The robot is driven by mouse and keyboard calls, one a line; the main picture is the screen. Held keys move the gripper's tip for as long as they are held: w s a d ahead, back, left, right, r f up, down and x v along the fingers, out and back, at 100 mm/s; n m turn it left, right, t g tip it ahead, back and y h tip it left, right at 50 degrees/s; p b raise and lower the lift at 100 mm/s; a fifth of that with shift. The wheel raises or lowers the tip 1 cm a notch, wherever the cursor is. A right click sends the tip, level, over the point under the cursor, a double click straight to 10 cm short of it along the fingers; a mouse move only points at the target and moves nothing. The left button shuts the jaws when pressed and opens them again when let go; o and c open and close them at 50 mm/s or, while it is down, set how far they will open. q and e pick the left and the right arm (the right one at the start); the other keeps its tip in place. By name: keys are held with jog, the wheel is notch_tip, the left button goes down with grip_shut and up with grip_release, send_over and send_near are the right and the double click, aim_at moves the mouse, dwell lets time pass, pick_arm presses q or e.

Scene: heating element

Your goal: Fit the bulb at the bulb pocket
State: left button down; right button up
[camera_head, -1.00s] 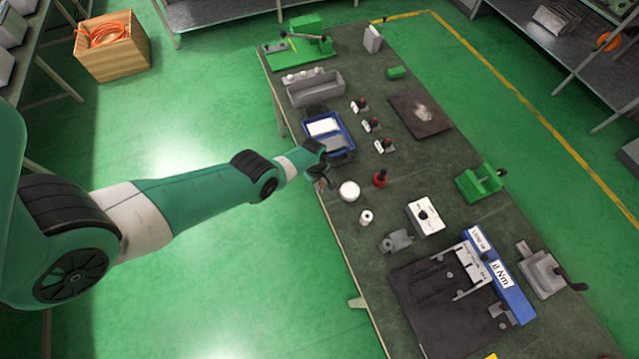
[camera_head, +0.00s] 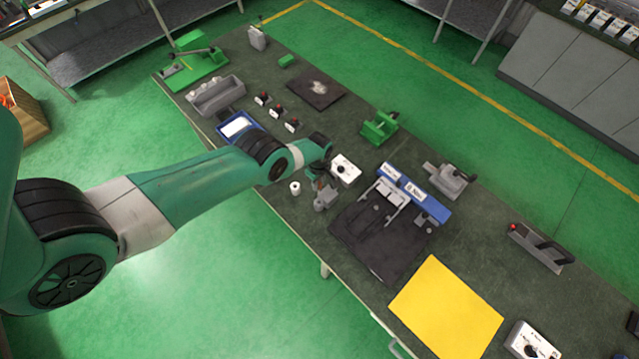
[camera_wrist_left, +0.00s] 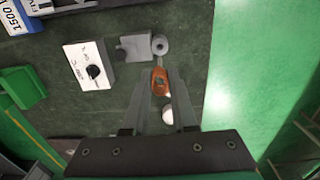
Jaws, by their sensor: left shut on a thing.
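My left gripper (camera_head: 318,180) is above the table, near a grey fixture (camera_head: 325,197). In the left wrist view the fingers (camera_wrist_left: 160,90) are shut on a small orange piece (camera_wrist_left: 160,80), likely the bulb, with a thin tip pointing away from the gripper. Just past that tip is a round grey part with a dark hole (camera_wrist_left: 160,45), beside the grey fixture's block (camera_wrist_left: 132,47); this may be the bulb pocket. The tip looks close to it, but I cannot tell whether they touch. My right gripper is not in view.
A white box with a black knob (camera_head: 344,168) stands close by. A small white cylinder (camera_head: 295,188) stands near the table edge. A dark mat with a blue block (camera_head: 415,193) and a yellow sheet (camera_head: 446,308) lie further along. A green fixture (camera_head: 380,127) stands behind.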

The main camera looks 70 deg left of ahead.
pick_arm(q)
jog(key=b, duration=0.6)
send_over(319, 199)
jog(key=d, duration=0.1)
jog(key=f, duration=0.6)
jog(key=shift+s+d, duration=0.15)
jog(key=shift+s, duration=0.15)
jog(key=shift+f+b, duration=3.4)
jog(key=shift+f, duration=0.05)
jog(key=c, duration=0.6)
grip_release()
jog(key=shift+r, duration=0.1)
jog(key=shift+c, duration=0.2)
notch_tip(319, 199, up, 12)
jog(key=p, duration=1.1)
jog(key=shift+p, duration=0.4)
jog(key=shift+f, duration=0.2)
